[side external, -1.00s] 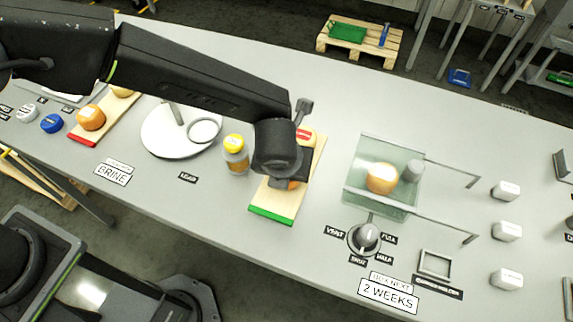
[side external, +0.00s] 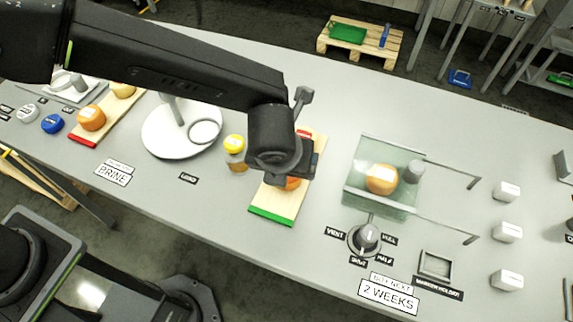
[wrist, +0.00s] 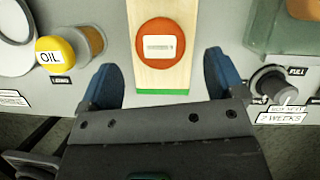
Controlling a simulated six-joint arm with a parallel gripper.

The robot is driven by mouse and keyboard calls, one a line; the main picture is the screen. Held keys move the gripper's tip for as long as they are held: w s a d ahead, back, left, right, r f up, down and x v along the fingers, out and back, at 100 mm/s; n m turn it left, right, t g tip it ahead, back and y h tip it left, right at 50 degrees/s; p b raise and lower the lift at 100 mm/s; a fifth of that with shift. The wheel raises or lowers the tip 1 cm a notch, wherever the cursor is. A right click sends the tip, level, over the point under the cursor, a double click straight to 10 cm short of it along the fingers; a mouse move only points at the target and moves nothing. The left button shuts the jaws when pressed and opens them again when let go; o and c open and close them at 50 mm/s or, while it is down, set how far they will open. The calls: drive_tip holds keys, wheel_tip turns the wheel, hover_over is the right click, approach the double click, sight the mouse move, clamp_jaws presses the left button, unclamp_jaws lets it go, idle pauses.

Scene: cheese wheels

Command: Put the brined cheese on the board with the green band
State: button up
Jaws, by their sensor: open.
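The board with the green band (side external: 272,208) lies at mid-table, its green end toward the front. An orange cheese wheel (side external: 292,184) sits on it, partly hidden under my gripper (side external: 286,172). In the wrist view, that wheel (wrist: 160,57) shows a pale label and lies flat on the board (wrist: 160,80) behind the green band. My gripper (wrist: 160,62) is open above it, blue fingers left and right of the wheel and apart from it. Which cheese is the brined one is not readable.
A glass box (side external: 372,207) with an orange wheel (side external: 381,179) stands right of the board, a dial (side external: 366,236) in front. An oil bottle (side external: 235,145) stands close left. Further left are a white round plate (side external: 160,140) and a red-banded board (side external: 82,138) with cheeses.

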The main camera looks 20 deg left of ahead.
drive_tip(key=v, duration=0.7)
drive_tip(key=shift+r, duration=0.15)
drive_tip(key=s+a+r+n, duration=0.1)
drive_tip(key=a+r+n, duration=0.4)
drive_tip(key=a+n, duration=0.45)
drive_tip(key=s+a+r+n, duration=0.1)
drive_tip(key=a+r+n, duration=0.6)
drive_tip(key=a, duration=0.4)
drive_tip(key=s+a+f+n+t, duration=0.1)
drive_tip(key=s+a+n, duration=0.9)
drive_tip(key=n, duration=0.7)
drive_tip(key=shift+a+n+h, duration=0.3)
drive_tip(key=shift+a+n, duration=0.05)
drive_tip(key=shift+a, duration=0.35)
